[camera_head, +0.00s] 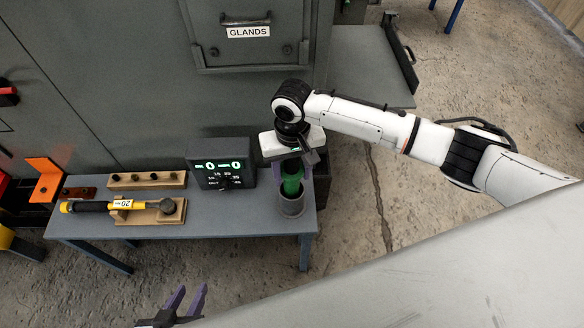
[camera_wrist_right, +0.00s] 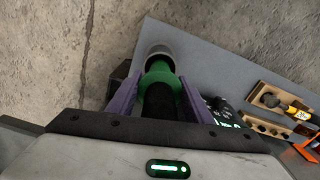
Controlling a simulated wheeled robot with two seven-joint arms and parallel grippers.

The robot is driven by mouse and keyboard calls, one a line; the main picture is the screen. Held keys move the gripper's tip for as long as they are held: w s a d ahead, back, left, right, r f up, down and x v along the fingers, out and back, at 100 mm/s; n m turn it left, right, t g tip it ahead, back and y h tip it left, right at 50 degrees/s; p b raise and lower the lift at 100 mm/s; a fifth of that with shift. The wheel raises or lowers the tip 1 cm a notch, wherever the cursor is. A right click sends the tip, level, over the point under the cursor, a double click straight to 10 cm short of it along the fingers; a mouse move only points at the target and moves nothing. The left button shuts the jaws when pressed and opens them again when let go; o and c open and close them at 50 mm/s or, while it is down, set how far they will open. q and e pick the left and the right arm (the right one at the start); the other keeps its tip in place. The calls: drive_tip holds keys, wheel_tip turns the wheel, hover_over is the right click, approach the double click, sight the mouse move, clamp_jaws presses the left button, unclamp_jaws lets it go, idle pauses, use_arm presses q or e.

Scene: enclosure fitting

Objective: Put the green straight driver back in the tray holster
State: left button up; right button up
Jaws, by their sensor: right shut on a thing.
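The green straight driver (camera_head: 291,184) is upright in my right gripper (camera_head: 292,168), which is shut on its green and black grip. Below it, a grey cylindrical holster (camera_head: 291,206) stands at the right end of the blue-grey bench. The driver's lower end is at the holster's mouth and seems to go into it; how deep is hidden. In the right wrist view the driver (camera_wrist_right: 160,78) runs between the purple fingers (camera_wrist_right: 160,100) toward the holster's rim (camera_wrist_right: 157,50). My left gripper (camera_head: 190,298) is at the bottom edge, its purple fingers apart and empty.
A black box with a green display (camera_head: 222,172) stands just left of the holster. A yellow and black torque tool (camera_head: 110,204) lies on a wooden cradle, with a wooden block of sockets (camera_head: 147,180) behind. A grey cabinet labelled GLANDS (camera_head: 248,60) rises behind the bench (camera_head: 230,219).

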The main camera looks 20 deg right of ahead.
idle(0.3)
drive_tip(key=o, duration=1.6)
drive_tip(key=shift+s+f, duration=0.1)
drive_tip(key=shift+f, duration=0.1)
wheel_tip(320, 180, up, 10)
drive_tip(key=shift+r+p, duration=0.25)
drive_tip(key=shift+p, duration=0.5)
